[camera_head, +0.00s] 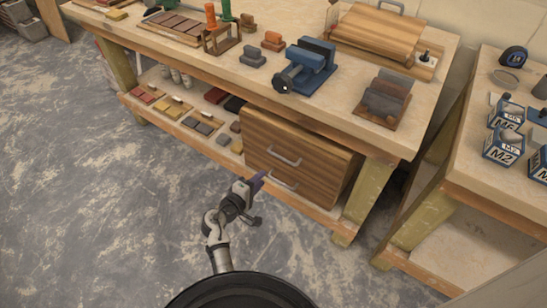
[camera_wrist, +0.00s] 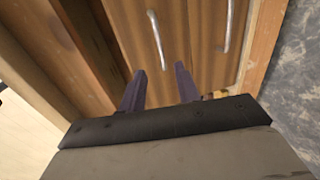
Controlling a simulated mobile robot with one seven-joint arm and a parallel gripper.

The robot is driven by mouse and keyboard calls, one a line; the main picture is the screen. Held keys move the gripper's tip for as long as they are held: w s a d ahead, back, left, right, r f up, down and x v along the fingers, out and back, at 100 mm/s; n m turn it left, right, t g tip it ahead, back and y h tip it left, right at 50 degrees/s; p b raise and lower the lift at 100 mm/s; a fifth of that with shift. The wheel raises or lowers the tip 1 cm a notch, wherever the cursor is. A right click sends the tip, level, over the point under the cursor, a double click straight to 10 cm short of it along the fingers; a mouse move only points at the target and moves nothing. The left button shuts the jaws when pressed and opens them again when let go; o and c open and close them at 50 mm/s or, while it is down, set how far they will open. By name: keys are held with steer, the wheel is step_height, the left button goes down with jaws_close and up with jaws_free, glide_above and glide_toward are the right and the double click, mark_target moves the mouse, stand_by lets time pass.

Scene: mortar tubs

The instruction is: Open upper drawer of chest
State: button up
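The wooden chest (camera_head: 322,173) stands on the shelf under the workbench, with two drawer fronts that look flush. The upper drawer's metal handle (camera_head: 285,157) is above the lower handle (camera_head: 279,181). In the wrist view, which is turned sideways, the upper handle (camera_wrist: 157,40) is left of the lower handle (camera_wrist: 229,25). My gripper (camera_head: 259,181) is in front of the chest. Its two purple fingers are apart and empty in the wrist view (camera_wrist: 160,82). The upper handle lies ahead, roughly in line with the gap between the fingers, and appears not touched.
The workbench top (camera_head: 340,110) overhangs the chest and carries a blue vise (camera_head: 308,66) and wooden blocks. Small sample boards (camera_head: 203,125) lie on the shelf left of the chest. A bench leg (camera_head: 352,208) stands to the right. The floor (camera_head: 90,210) in front is clear.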

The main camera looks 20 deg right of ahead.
steer(key=p+x, duration=0.1)
steer(key=x, duration=1.2)
steer(key=shift+s+r, duration=0.1)
steer(key=shift+r, duration=0.05)
jaws_close()
